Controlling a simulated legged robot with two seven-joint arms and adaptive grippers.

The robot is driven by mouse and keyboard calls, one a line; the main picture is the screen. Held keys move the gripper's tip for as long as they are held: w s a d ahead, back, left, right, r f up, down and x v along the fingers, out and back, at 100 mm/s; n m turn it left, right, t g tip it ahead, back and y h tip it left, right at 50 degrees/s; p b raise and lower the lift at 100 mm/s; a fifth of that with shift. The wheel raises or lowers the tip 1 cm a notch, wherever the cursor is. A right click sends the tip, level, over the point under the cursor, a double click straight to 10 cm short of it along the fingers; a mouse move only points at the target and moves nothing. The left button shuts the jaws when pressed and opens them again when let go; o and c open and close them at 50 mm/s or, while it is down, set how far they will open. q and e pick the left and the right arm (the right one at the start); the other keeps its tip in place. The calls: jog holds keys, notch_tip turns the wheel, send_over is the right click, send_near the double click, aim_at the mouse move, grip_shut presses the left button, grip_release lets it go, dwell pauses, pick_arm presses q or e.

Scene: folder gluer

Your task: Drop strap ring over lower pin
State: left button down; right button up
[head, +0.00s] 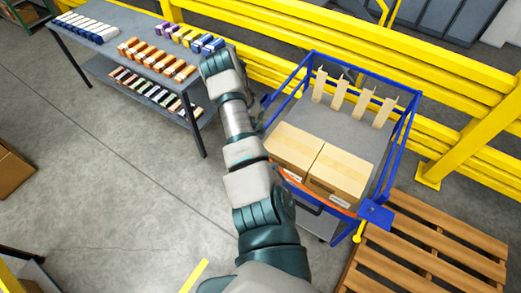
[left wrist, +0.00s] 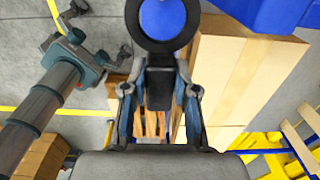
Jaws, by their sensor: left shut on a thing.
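My left gripper (left wrist: 160,75) is shut on a black strap ring (left wrist: 183,42) by its dark tab. A round blue surface (left wrist: 163,17) fills the ring's opening. I cannot tell whether that is a pin inside the ring or something beyond it. In the head view my left arm hides this gripper and the ring. An orange strap (head: 328,197) runs along the cart's front edge toward a blue corner plate (head: 376,213). I cannot make out the lower pin surely. My right gripper (left wrist: 98,36) shows in the left wrist view with its fingers apart and empty.
A blue-framed cart (head: 405,130) holds two cartons (head: 340,172) and several upright tan pieces (head: 338,97). A wooden pallet (head: 430,245) lies to its right, yellow rails (head: 440,70) behind. A table (head: 95,55) with coloured blocks stands left. Floor between is clear.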

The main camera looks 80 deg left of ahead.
pick_arm(q)
jog(key=shift+a, duration=0.15)
jog(key=shift+f+b, duration=0.75)
jog(key=shift+f, duration=0.05)
notch_tip(320, 180, down, 8)
jog(key=b, duration=0.7)
jog(key=shift+f+b, duration=0.2)
jog(key=shift+b, duration=0.1)
jog(key=shift+f+b, duration=2.35)
jog(key=c, duration=0.8)
grip_release()
